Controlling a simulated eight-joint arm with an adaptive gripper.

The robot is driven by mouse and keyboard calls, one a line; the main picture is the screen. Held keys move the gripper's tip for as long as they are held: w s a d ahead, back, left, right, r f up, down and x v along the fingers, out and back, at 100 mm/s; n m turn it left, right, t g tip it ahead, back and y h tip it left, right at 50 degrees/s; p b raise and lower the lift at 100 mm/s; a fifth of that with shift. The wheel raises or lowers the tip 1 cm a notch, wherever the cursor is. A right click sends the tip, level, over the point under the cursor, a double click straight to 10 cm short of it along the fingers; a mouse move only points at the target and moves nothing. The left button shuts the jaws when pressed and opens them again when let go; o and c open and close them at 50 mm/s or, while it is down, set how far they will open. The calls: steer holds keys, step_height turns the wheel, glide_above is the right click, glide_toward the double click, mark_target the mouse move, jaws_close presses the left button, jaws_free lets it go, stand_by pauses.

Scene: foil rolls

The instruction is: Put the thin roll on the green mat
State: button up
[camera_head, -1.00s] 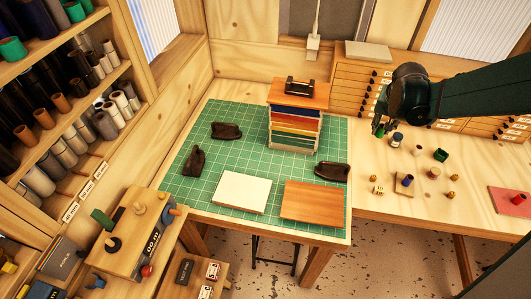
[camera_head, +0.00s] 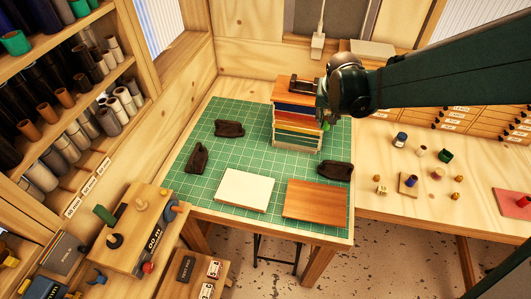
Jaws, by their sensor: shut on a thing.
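The green mat (camera_head: 248,153) is a gridded cutting mat covering most of the left table. My gripper (camera_head: 325,122) is at the right side of the coloured sheet rack, above the mat's far right part. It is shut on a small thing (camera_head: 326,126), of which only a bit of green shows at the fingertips. The arm hides most of it, so I cannot tell whether it is the thin roll.
Dark bags (camera_head: 229,128), a white board (camera_head: 244,190) and a brown board (camera_head: 316,199) also lie there. The mat is bare between the left bags and rack.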

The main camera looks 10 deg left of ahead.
steer(key=a+f+b, duration=0.4)
steer(key=a, duration=0.7)
steer(key=a+f+b, duration=0.3)
steer(key=a+f, duration=0.1)
steer(key=a, duration=0.8)
steer(key=s+a+f+b, duration=0.1)
steer(key=a+f+b, duration=0.3)
steer(key=a, duration=0.8)
steer(key=shift+a+f+b, duration=0.25)
steer(key=shift+f+b, duration=0.05)
steer(key=shift+f, duration=0.2)
steer(key=shift+f, duration=0.1)
steer(key=shift+f, duration=3.05)
steer(key=shift+f, duration=1.85)
steer(key=shift+f+b, duration=0.2)
steer(key=shift+b, duration=0.1)
